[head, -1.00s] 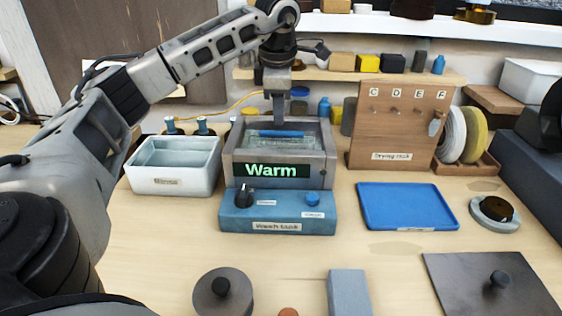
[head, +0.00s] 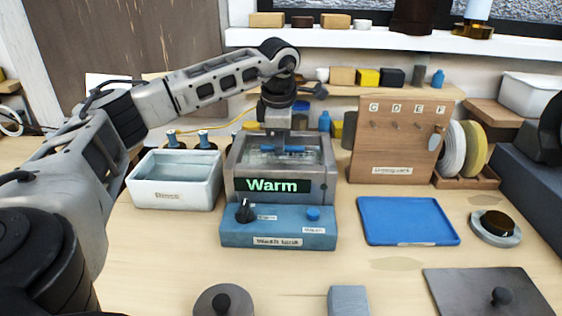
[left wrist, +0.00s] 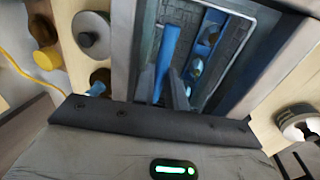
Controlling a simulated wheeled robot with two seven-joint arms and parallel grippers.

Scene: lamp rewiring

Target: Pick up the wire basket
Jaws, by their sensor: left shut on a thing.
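The wire basket (head: 262,156) sits inside the grey wash tank (head: 328,170), mostly hidden by the tank wall and my gripper. Its blue handle bar (head: 294,149) shows just under my left gripper (head: 281,148), which reaches down into the tank from above. In the left wrist view the blue handle (left wrist: 170,45) runs between the grey fingers of my left gripper (left wrist: 165,88), which is shut on it. Wire mesh and blue pieces show beside it, partly hidden. My right gripper is not in view.
The white rinse tank (head: 172,194) stands left of the wash tank, with several blue-topped items behind. The wooden drying rack (head: 395,150) with labelled hooks stands to the right. A blue tray (head: 408,220) lies empty in front of the rack.

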